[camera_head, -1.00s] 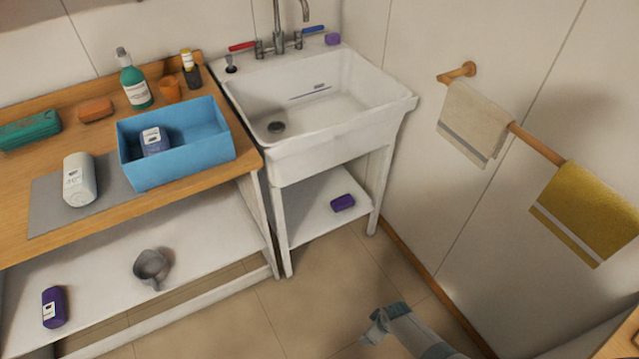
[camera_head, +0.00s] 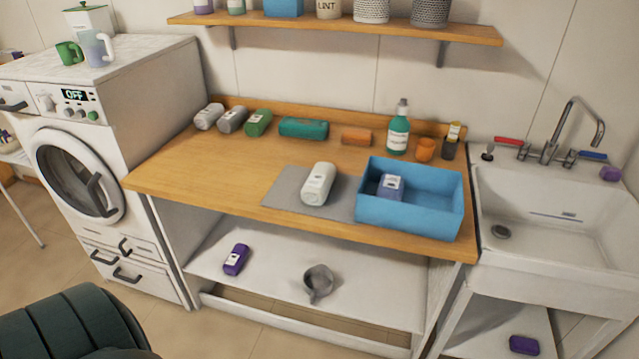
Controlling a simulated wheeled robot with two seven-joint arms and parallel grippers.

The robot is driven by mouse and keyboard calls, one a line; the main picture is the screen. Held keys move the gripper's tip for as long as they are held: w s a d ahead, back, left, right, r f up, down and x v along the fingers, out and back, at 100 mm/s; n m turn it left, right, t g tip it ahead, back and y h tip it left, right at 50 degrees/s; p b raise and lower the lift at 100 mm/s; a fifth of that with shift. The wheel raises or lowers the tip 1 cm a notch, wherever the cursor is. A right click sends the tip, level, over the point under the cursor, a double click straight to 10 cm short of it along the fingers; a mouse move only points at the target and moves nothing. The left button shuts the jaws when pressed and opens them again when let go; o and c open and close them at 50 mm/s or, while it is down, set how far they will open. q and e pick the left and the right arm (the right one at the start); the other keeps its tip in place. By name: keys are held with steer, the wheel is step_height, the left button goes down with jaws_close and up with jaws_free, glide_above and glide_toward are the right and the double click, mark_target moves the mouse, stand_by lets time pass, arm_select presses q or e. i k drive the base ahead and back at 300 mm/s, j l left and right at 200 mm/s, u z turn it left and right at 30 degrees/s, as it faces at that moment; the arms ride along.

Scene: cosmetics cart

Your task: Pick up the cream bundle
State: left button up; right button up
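A cream-white rounded bundle (camera_head: 318,184) with small dark print lies on the grey mat (camera_head: 284,188) on the wooden counter, left of the blue bin. It is the palest bundle on the counter and best fits the cream bundle; nothing touches it from above. A light grey bundle (camera_head: 209,116) lies at the counter's back left. Neither of my grippers shows in the head view, so I cannot see what they hold.
The blue bin (camera_head: 408,218) holds a blue-grey bundle (camera_head: 390,187). More bundles, a green bottle (camera_head: 398,134) and an orange cup (camera_head: 425,149) line the back. A washer (camera_head: 85,170) stands left, a sink (camera_head: 555,225) right. A dark ridged object (camera_head: 75,325) fills the lower left.

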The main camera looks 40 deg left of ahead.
mark_target(314, 192)
steer(key=u, duration=1.7)
steer(key=i+l, duration=0.1)
steer(key=l, duration=0.7)
steer(key=i+l, duration=0.15)
steer(key=l, duration=0.25)
steer(key=i+j, duration=0.1)
steer(key=j, duration=0.3)
steer(key=i+j+u, duration=0.1)
steer(key=j, duration=0.25)
